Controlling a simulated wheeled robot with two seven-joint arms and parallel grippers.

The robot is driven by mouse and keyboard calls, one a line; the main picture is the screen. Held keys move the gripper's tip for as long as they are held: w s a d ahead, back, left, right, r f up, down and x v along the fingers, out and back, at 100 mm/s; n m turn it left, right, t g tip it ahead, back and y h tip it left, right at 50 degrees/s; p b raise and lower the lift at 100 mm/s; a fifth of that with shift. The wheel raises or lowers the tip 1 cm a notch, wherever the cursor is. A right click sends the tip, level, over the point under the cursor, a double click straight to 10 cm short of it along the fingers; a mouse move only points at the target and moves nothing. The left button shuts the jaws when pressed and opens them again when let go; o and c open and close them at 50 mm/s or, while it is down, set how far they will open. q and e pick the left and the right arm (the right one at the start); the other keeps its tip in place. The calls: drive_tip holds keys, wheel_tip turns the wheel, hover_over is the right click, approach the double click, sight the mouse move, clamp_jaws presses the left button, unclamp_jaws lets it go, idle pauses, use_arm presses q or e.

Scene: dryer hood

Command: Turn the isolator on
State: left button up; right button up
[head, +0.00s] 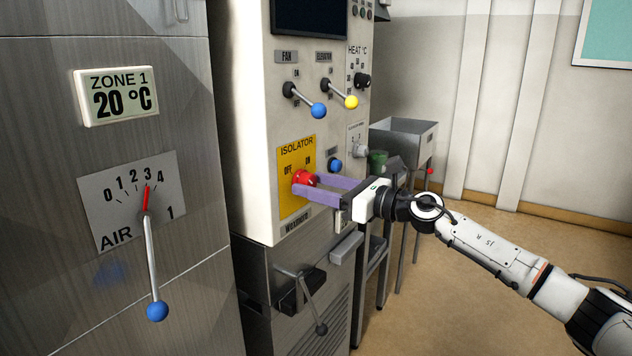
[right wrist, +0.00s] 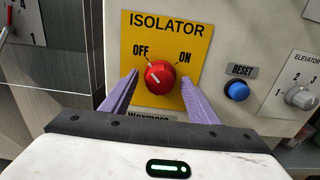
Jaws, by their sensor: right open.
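The isolator is a round red knob (head: 304,178) on a yellow plate (head: 296,207) marked OFF at left and ON at right. In the right wrist view the knob (right wrist: 160,77) has a white mark on its left side, slanting up toward OFF. My right gripper (head: 308,185) is open, its purple fingers pointing at the panel. My left gripper is not in view.
A blue RESET button (right wrist: 237,91) and a grey elevator dial (right wrist: 299,97) sit right of the plate. Fan lever (head: 318,110) and elevator lever (head: 351,102) stick out above. The air lever (head: 156,310) is on the left cabinet. Open floor lies at right.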

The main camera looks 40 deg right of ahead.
drive_tip(key=shift+w, duration=0.1)
drive_tip(key=shift+c, duration=0.5)
drive_tip(key=c, duration=0.9)
drive_tip(key=shift+c, duration=0.2)
